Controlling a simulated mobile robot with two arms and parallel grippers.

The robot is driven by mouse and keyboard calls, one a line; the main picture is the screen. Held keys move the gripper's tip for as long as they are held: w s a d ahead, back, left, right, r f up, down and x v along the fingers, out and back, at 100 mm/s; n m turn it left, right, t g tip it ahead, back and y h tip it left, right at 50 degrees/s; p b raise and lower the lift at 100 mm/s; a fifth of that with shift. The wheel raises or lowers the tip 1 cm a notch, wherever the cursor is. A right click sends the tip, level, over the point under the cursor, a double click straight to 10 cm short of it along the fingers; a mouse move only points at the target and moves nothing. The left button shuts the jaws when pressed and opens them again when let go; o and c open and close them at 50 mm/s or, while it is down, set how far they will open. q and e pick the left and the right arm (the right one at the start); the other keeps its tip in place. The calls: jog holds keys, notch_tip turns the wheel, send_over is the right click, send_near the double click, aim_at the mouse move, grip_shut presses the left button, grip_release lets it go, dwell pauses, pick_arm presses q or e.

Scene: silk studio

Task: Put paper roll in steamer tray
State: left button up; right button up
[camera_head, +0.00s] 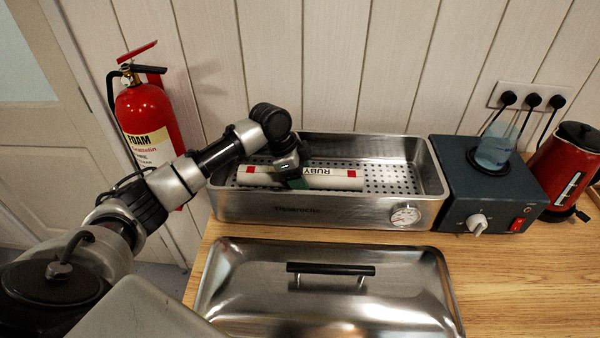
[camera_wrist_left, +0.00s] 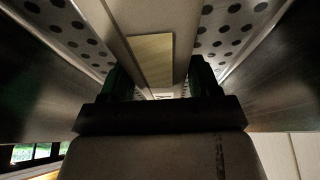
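The paper roll (camera_head: 330,179) is a white cylinder with red marks and the word RUBY. It lies lengthwise inside the metal steamer tray (camera_head: 300,212), low over the perforated floor; I cannot tell if it touches the floor. My left gripper (camera_head: 297,178) reaches down into the tray with green fingertips around the roll. In the left wrist view the roll (camera_wrist_left: 152,60) fills the space between the two fingers (camera_wrist_left: 160,82), which appear to press its sides. My right gripper is not in view.
A shiny steel lid (camera_head: 330,290) with a black handle lies on the wooden counter in front of the tray. A dark control box (camera_head: 485,185) with a blue cup (camera_head: 494,148) and a red kettle (camera_head: 566,165) stand to the right. A red fire extinguisher (camera_head: 148,115) is at the left.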

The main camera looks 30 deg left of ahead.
pick_arm(q)
jog(key=shift+o, duration=1.4)
jog(key=shift+r, duration=0.15)
jog(key=shift+a+r, duration=0.15)
jog(key=shift+r, duration=0.2)
jog(key=b+v, duration=0.1)
jog(key=v, duration=1)
jog(key=shift+r, duration=0.1)
